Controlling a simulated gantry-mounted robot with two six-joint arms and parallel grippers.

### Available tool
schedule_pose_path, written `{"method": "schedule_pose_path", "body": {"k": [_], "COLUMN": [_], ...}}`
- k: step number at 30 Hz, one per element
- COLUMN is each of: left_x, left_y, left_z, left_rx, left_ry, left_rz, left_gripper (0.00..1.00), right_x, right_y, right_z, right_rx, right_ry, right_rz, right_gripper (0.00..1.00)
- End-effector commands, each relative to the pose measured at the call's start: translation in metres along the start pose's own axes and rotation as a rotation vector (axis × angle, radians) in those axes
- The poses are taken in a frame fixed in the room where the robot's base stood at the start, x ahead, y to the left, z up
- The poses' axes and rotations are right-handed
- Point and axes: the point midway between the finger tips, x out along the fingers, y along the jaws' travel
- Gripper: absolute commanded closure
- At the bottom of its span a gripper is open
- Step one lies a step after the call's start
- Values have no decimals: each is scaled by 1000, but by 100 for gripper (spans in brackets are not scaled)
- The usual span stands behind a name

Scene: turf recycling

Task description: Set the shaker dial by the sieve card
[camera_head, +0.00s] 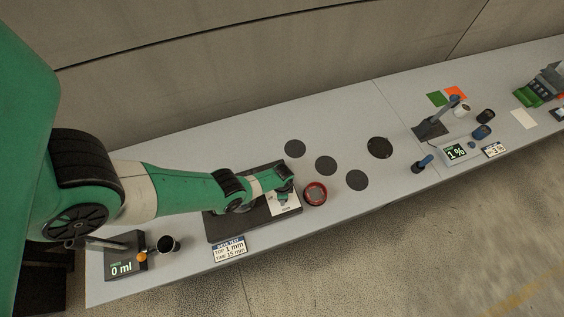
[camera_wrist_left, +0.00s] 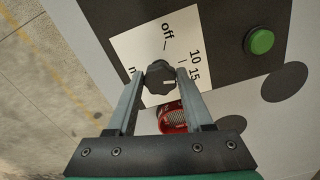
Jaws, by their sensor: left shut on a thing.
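The shaker dial is a dark knurled knob (camera_wrist_left: 160,78) on a white panel (camera_wrist_left: 150,50) in the left wrist view. The panel is printed "off", "10" and "15", and a further label is partly hidden. A small white mark on the knob points roughly to the picture's right. My left gripper (camera_wrist_left: 160,82) is shut on the knob, one finger on each side. In the head view my left gripper (camera_head: 284,192) is over the dark shaker base (camera_head: 225,230) and hides the dial. The sieve card (camera_head: 229,248) reads "TOP 1 mm" and "TIME 15".
A red-rimmed sieve (camera_head: 315,193) stands just right of the shaker. Several dark discs lie beyond it. A green button (camera_wrist_left: 261,41) is on the shaker. A dark cup (camera_head: 168,244) and a "0 ml" display (camera_head: 122,268) are at left. A scale (camera_head: 454,152) stands at right.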

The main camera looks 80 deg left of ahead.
Motion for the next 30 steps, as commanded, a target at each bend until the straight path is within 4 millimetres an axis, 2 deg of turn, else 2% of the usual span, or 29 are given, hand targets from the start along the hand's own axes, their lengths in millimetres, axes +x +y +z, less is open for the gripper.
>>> {"method": "schedule_pose_path", "body": {"k": [12, 30], "left_x": [1, 1], "left_y": [-1, -1], "left_z": [0, 0], "left_rx": [230, 270], "left_ry": [0, 0], "left_rz": [-1, -1], "left_gripper": [100, 100], "right_x": [-1, -1], "right_y": [0, 0], "right_z": [1, 1], "right_rx": [0, 0], "right_ry": [0, 0], "right_rz": [0, 0], "right_gripper": [50, 50]}}
